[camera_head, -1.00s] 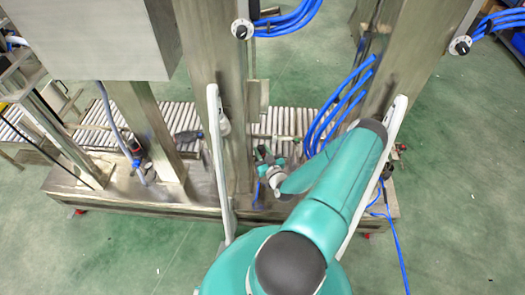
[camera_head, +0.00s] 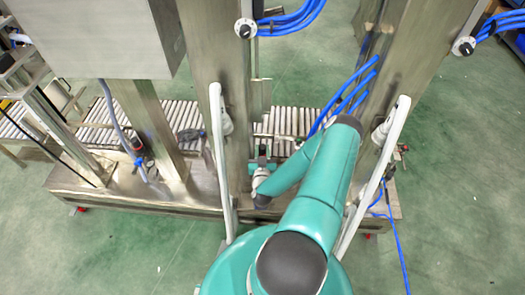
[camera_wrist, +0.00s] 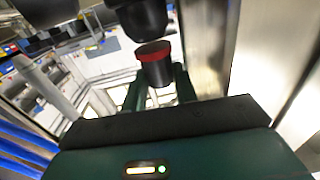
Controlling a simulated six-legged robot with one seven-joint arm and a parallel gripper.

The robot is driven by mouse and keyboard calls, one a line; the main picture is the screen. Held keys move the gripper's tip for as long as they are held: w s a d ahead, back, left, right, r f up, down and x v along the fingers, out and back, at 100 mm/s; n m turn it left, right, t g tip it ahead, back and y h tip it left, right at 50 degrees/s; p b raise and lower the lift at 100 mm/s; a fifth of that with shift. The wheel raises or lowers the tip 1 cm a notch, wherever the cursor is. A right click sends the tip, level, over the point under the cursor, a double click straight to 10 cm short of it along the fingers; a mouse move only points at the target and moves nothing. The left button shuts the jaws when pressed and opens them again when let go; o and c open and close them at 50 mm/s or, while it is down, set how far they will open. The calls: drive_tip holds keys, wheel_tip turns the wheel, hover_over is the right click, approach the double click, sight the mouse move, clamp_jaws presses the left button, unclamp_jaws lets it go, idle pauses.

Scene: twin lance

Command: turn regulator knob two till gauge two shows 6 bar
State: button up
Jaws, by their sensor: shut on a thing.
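In the wrist view a black cylindrical knob with a red band (camera_wrist: 155,66) sits between the green fingers of my gripper (camera_wrist: 158,86), which is shut on it. I cannot tell from any marking whether it is knob two. In the head view my gripper (camera_head: 262,165) is low beside the middle steel post, small and partly hidden by my own arm; the knob is not distinguishable there. Two white discs with dark centres, one on the middle post (camera_head: 244,28) and one on the right post (camera_head: 463,46), may be gauges or dials. No pressure reading is legible.
Dark rounded fittings (camera_wrist: 145,18) hang close above the knob in the wrist view. Steel posts (camera_head: 215,110), blue hoses (camera_head: 350,90) and a roller conveyor (camera_head: 290,120) surround my arm. A steel cabinet (camera_head: 95,40) is at upper left. Green floor is open in front.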

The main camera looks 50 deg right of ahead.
drive_tip(key=o, duration=1)
drive_tip(key=shift+v, duration=6.9)
drive_tip(key=shift+s, duration=0.1)
